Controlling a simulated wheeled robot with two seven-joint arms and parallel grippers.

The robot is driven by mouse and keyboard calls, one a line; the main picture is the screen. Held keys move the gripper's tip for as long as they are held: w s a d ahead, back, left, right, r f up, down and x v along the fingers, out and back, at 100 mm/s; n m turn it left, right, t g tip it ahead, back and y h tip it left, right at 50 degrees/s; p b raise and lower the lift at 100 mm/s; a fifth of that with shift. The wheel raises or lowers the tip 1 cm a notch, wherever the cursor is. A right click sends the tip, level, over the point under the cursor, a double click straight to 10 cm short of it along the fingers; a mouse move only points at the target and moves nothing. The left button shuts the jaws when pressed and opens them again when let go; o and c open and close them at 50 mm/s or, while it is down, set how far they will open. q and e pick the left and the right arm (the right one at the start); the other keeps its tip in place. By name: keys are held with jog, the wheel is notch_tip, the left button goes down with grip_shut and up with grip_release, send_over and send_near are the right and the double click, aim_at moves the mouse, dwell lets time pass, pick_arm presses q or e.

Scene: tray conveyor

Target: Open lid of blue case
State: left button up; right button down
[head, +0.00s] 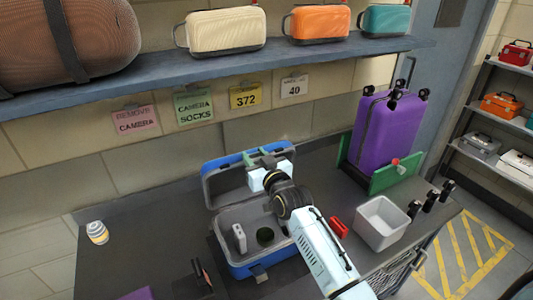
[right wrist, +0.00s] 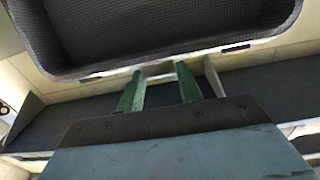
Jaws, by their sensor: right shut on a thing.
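The blue case (head: 240,268) stands on the dark bench with its lid (head: 222,186) raised at the back, so its grey inside shows. A white item (head: 239,238) and a dark round item (head: 265,236) lie in the case. My right gripper (head: 265,158) is at the lid's upper edge, its green fingers shut on the lid. In the right wrist view, the gripper (right wrist: 160,78) reaches the edge of the dark lined lid (right wrist: 165,25); the exact contact is hard to see. My left gripper is not in view.
A red item (head: 337,227), a grey bin (head: 382,222) and several black items stand right of the case. A purple suitcase (head: 390,130) stands behind them. A shelf (head: 200,63) with cases hangs above.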

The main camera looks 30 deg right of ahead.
jog(key=shift+s+f, duration=0.15)
jog(key=shift+f, duration=0.2)
jog(key=c, duration=0.9)
grip_release()
jog(key=s, duration=1.3)
jog(key=shift+s+d+r+b, duration=0.2)
jog(key=shift+r+b, duration=0.1)
jog(key=shift+b, duration=0.05)
